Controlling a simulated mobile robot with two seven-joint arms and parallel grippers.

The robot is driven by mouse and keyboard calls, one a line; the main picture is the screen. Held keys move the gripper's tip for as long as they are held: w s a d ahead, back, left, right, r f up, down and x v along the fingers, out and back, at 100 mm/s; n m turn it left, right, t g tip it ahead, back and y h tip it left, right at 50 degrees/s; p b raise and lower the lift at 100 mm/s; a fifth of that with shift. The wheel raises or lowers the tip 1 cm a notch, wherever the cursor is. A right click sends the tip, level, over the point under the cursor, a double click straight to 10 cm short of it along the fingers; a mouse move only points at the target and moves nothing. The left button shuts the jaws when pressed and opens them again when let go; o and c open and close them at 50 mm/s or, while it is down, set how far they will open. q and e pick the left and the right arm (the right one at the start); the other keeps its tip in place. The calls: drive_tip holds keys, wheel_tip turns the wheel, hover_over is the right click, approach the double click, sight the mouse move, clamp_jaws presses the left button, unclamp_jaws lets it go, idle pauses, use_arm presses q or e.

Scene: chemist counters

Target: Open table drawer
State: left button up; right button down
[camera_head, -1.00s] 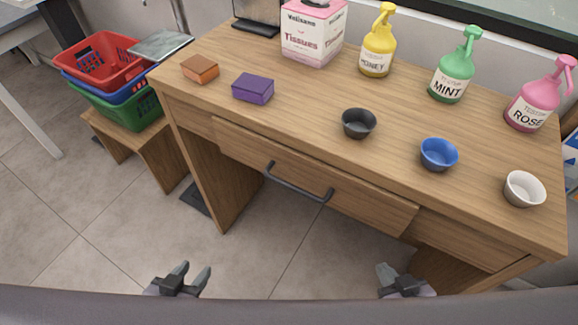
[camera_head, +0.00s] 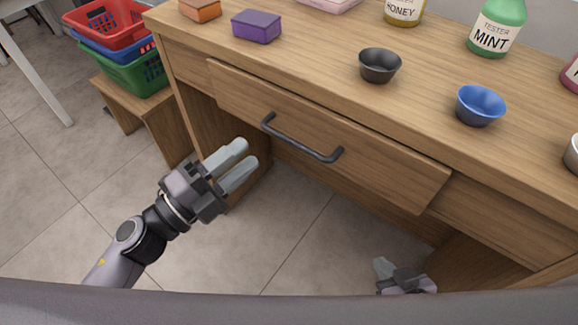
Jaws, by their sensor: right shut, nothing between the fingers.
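The wooden table (camera_head: 330,72) has a drawer (camera_head: 380,165) in its front, with a dark bar handle (camera_head: 300,140). The drawer front stands slightly forward of the panels beside it, and no drawer interior shows. My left gripper (camera_head: 248,156) is raised in front of the table, to the left of and a little below the handle. Its two pale fingers are apart with a narrow gap, point up and right, and hold nothing. They do not appear to touch the handle. My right gripper (camera_head: 383,265) is low at the bottom of the view, shut and empty, partly hidden by my own body.
On the tabletop are an orange box (camera_head: 200,9), a purple box (camera_head: 256,26), a black bowl (camera_head: 379,66), a blue bowl (camera_head: 480,106) and pump bottles such as the green one (camera_head: 497,25). Stacked baskets (camera_head: 135,70) sit on a low stool at left. Floor before the drawer is clear.

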use_arm(q)
drive_tip(key=w+d+m+g+h, duration=0.1)
drive_tip(key=d+m, duration=0.3)
drive_tip(key=d, duration=0.4)
drive_tip(key=shift+w+r+m+g+h, duration=0.15)
drive_tip(key=shift+w+m+g+h, duration=0.15)
drive_tip(key=shift+w+g, duration=0.6)
drive_tip(key=shift+s, duration=0.1)
clamp_jaws()
